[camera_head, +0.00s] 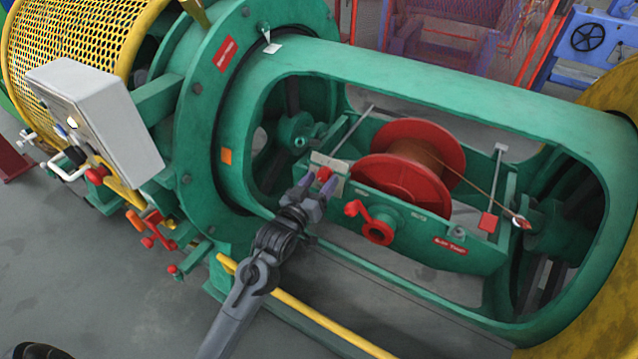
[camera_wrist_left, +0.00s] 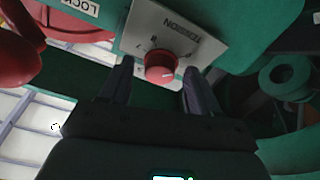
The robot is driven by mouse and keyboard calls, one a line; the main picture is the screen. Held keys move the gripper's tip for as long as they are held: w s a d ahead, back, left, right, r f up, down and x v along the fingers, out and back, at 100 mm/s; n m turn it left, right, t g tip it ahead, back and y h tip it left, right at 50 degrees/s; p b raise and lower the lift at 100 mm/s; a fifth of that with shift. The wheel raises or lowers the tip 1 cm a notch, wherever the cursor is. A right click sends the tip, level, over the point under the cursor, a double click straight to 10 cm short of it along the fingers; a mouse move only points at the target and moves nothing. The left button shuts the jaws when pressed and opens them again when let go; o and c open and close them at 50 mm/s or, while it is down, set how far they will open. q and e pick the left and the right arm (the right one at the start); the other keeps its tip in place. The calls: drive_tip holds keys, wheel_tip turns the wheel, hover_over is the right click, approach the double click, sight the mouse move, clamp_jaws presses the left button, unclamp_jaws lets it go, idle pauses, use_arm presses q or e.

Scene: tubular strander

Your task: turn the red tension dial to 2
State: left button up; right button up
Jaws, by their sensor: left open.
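The red tension dial (camera_wrist_left: 161,67) sits on a pale plate (camera_wrist_left: 172,28) marked TENSION, with small scale marks around the dial. In the head view the red dial (camera_head: 323,174) shows at the left end of the green cradle, in front of the spool. My left gripper (camera_wrist_left: 155,88) is open, with one finger on each side of the dial in the left wrist view. I cannot tell whether the fingers touch it. In the head view the left gripper (camera_head: 318,187) is right at the dial. The dial's exact setting is too small to read. My right gripper is not in view.
A red spool (camera_head: 398,180) of copper-coloured wire sits in the cradle. A red handle (camera_head: 377,232) sticks out to the right of the dial. The green tube frame (camera_head: 440,88) surrounds the opening. A grey control box (camera_head: 105,115) and yellow mesh guard (camera_head: 75,38) stand left.

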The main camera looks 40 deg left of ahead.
use_arm(q)
drive_tip(key=c, duration=1)
drive_tip(key=shift+r+m+p, duration=0.15)
drive_tip(key=shift+m+p, duration=0.25)
drive_tip(key=shift+p, duration=0.2)
drive_tip(key=shift+c, duration=0.2)
drive_tip(key=m+h+p, duration=0.1)
drive_tip(key=m+p, duration=0.3)
drive_tip(key=m+h+p, duration=0.2)
drive_tip(key=m+p, duration=0.2)
drive_tip(key=p, duration=0.1)
drive_tip(key=a+m+h+p, duration=0.1)
drive_tip(key=m+p, duration=0.2)
drive_tip(key=p, duration=0.1)
drive_tip(key=shift+r+m+g, duration=0.25)
drive_tip(key=shift+m+g, duration=0.05)
drive_tip(key=shift+m, duration=0.1)
drive_tip(key=m+h+p, duration=0.1)
drive_tip(key=m+p, duration=0.1)
drive_tip(key=m, duration=0.1)
drive_tip(key=shift+p, duration=0.35)
drive_tip(key=shift+a+f+m+g+p, duration=0.1)
drive_tip(key=shift+m+g+p, duration=0.2)
drive_tip(key=shift+m+p, duration=0.1)
drive_tip(key=shift+f, duration=0.1)
